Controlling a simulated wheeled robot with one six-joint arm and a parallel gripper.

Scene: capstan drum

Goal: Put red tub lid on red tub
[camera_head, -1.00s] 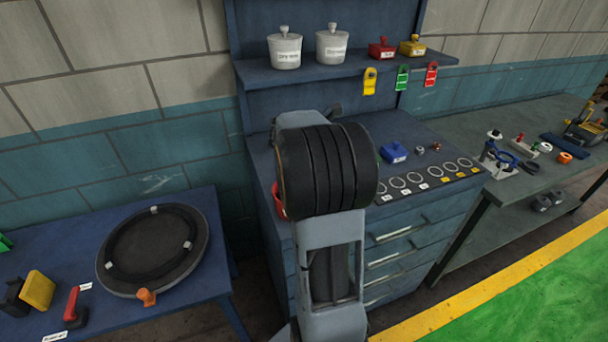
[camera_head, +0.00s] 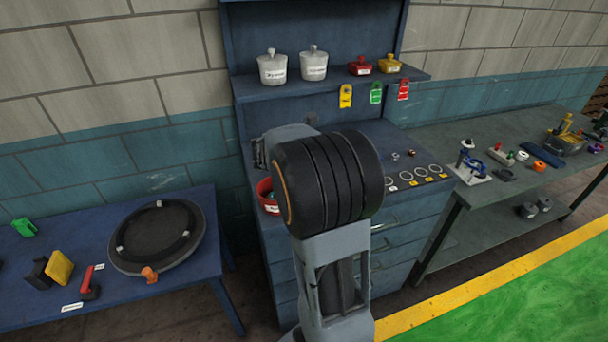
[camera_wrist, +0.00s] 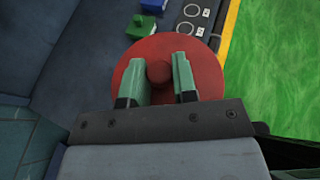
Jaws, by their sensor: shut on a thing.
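The red tub lid (camera_wrist: 210,75) is a round red disc with a knob (camera_wrist: 158,72) at its middle, seen from above in the wrist view. My gripper (camera_wrist: 162,70) is shut on the knob, with a green finger on each side. The red tub (camera_head: 264,193) stands on the blue cabinet top in the head view, partly hidden behind my arm. My gripper and the lid are hidden behind my arm in the head view. The tub is not visible in the wrist view, so I cannot tell the gap between lid and tub.
A shelf (camera_head: 330,84) above the cabinet holds two white lidded pots (camera_head: 272,68) and small red and yellow items. Rings lie along the cabinet top's right side (camera_head: 420,174). Blue (camera_wrist: 153,5) and green (camera_wrist: 138,26) blocks lie beyond the lid. A blue table stands left (camera_head: 195,270).

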